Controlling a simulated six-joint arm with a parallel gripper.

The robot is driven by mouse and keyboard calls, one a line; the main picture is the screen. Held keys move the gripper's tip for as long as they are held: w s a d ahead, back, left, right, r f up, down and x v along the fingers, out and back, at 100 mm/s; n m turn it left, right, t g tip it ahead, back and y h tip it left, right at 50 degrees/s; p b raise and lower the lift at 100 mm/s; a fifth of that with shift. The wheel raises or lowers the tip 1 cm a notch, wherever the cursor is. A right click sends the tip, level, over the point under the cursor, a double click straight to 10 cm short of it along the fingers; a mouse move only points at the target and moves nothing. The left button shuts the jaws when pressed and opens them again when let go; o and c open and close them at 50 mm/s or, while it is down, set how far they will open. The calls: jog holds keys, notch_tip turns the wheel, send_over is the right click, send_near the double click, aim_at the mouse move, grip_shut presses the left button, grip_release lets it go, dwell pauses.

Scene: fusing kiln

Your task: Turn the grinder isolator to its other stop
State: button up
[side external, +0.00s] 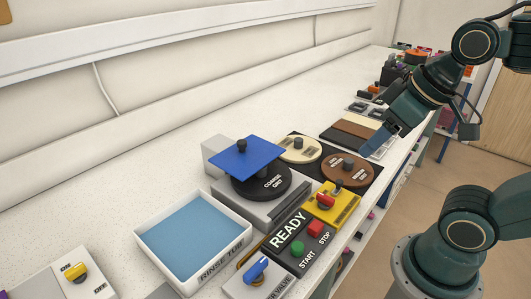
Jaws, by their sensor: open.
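A yellow box with a red rotary handle (326,202) stands beside the grinder, behind the START and STOP panel. It looks like the grinder isolator (346,213), but its lettering is too small to read. The red handle lies at a slant across the box, and its exact stop is hard to tell. My gripper (372,147) is open and empty at the upper right, angled down to the left. It is above the bench's front edge, well behind and apart from the yellow box.
The grinder (262,184) carries a blue square plate (246,156). A rinse tub (151,254), a blue-handled valve (256,268), the START/STOP panel (284,256) and a yellow ON/OFF knob (76,271) stand nearer. Grinding discs (349,168) lie behind the yellow box.

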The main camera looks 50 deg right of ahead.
jog(key=shift+w, duration=0.25)
jog(key=c, duration=0.3)
jog(key=g, duration=1)
send_near(326, 196)
jog(key=v, duration=0.5)
jog(key=shift+r, duration=0.2)
jog(key=shift+f, duration=0.15)
jog(key=x, duration=1.3)
jog(key=shift+s+f, duration=0.1)
jog(key=shift+f, duration=0.15)
grip_shut()
